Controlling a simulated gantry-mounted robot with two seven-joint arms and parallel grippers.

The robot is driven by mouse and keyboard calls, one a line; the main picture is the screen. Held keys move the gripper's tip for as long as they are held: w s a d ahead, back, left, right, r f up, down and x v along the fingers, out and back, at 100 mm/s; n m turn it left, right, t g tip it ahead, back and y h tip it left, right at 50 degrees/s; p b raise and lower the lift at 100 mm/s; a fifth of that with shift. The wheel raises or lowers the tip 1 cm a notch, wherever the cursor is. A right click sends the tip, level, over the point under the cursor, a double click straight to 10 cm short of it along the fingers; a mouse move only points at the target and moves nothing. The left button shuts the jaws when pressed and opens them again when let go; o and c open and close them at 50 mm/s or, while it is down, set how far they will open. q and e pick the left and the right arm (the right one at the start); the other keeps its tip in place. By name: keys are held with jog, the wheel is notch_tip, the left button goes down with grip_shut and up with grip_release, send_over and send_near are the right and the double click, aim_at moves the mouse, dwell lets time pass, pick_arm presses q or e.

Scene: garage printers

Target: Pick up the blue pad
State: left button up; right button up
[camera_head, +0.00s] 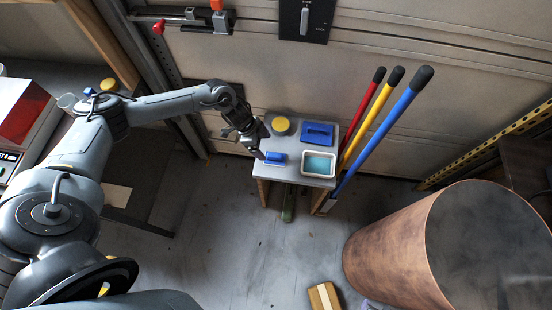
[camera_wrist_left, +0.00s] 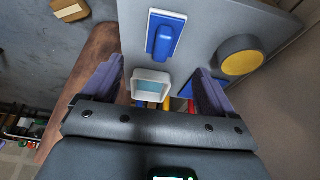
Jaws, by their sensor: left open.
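Two blue things are on the small grey table (camera_head: 262,178). The larger is a flat blue pad (camera_head: 317,134) with a raised grip, at the back right; in the left wrist view only a sliver of it (camera_wrist_left: 187,89) shows beside one finger. The smaller is a blue-handled piece with a white edge (camera_head: 275,157) at the front left, fully seen in the left wrist view (camera_wrist_left: 165,36). My left gripper (camera_head: 262,153) is open and empty, close to the smaller piece. Its spread fingers also show in the left wrist view (camera_wrist_left: 158,66). My right gripper is out of view.
A yellow round lid (camera_head: 280,125) sits behind the smaller blue piece. A white tray with a teal inside (camera_head: 318,164) is at the table's front right. Red, yellow and blue poles (camera_head: 380,125) lean just right of the table. A large copper-coloured drum (camera_head: 400,245) stands further right.

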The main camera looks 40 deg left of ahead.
aim_at(275, 155)
pick_arm(q)
jog(key=x, duration=0.2)
jog(key=b+x, duration=0.1)
jog(key=shift+w+d+f, duration=0.2)
jog(key=shift+w+f, duration=0.05)
jog(key=shift+w, duration=0.2)
jog(key=shift+d+f, duration=0.2)
jog(key=shift+f, duration=0.3)
jog(key=shift+w+d+f+b, duration=0.15)
jog(key=shift+w+f+b, duration=0.05)
jog(key=shift+f+b, duration=0.2)
jog(key=b+x, duration=0.1)
jog(key=x, duration=0.3)
jog(key=shift+w+d+f, duration=0.1)
jog(key=shift+d, duration=0.1)
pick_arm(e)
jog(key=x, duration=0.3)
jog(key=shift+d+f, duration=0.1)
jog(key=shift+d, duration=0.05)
pick_arm(q)
jog(key=c, duration=1)
